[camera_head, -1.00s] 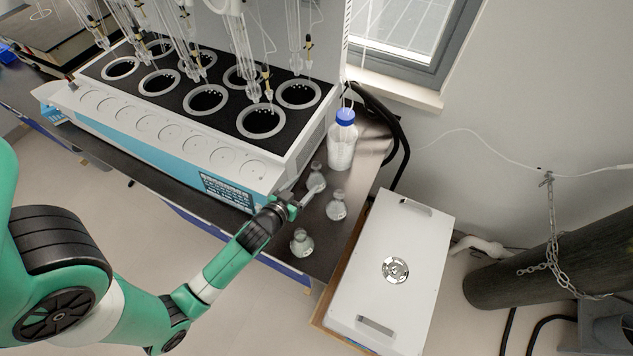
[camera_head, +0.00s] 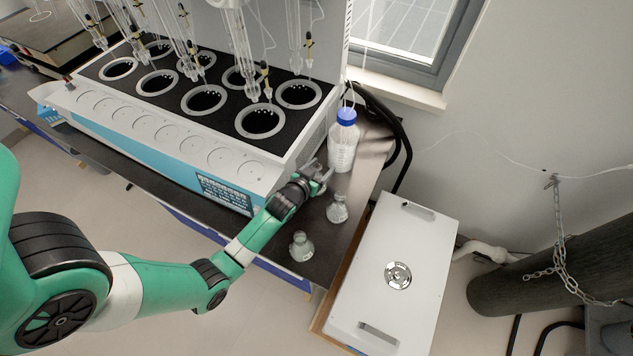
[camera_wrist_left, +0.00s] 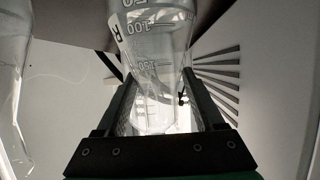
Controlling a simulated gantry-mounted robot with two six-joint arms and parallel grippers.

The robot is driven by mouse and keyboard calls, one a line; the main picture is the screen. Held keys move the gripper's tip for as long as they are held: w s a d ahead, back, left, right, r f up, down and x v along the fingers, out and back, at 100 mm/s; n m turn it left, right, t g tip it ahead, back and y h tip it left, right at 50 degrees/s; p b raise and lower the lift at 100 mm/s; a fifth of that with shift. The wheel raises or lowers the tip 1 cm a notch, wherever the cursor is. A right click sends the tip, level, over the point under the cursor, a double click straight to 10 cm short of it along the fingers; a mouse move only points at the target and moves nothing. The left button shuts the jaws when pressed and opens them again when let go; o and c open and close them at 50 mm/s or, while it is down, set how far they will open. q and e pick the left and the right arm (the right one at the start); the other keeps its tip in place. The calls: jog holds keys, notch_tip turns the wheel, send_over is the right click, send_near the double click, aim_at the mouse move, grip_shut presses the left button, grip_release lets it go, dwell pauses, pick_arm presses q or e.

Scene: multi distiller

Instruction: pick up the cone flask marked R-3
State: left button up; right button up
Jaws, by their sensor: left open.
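My left gripper (camera_head: 322,178) is at the bench end beside the distiller, its open fingers around a clear glass cone flask. In the left wrist view this flask (camera_wrist_left: 152,50) stands between the two fingers of the gripper (camera_wrist_left: 160,85), with volume marks and part of an "R" showing; the number is not readable. In the head view the gripper mostly hides it. A second cone flask (camera_head: 337,210) stands nearer the bench's right edge, and a third (camera_head: 301,247) near the front corner. Their labels are too small to read. My right gripper is not in view.
The white and blue distiller (camera_head: 225,165) is close on the gripper's left. A blue-capped bottle (camera_head: 343,145) stands just behind the gripper. A white box (camera_head: 397,240) is right of the bench. Clear glass (camera_wrist_left: 12,90) shows at the left wrist view's left edge.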

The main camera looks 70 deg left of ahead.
pick_arm(q)
grip_shut()
jog(key=shift+r, duration=0.1)
jog(key=shift+r, duration=0.15)
dwell(0.3)
jog(key=shift+r+p, duration=0.5)
jog(key=shift+r, duration=0.25)
jog(key=s+d+r+p, duration=0.4)
jog(key=s+d+r, duration=0.3)
jog(key=d+r, duration=0.4)
jog(key=shift+s+d, duration=0.3)
jog(key=shift+s, duration=0.1)
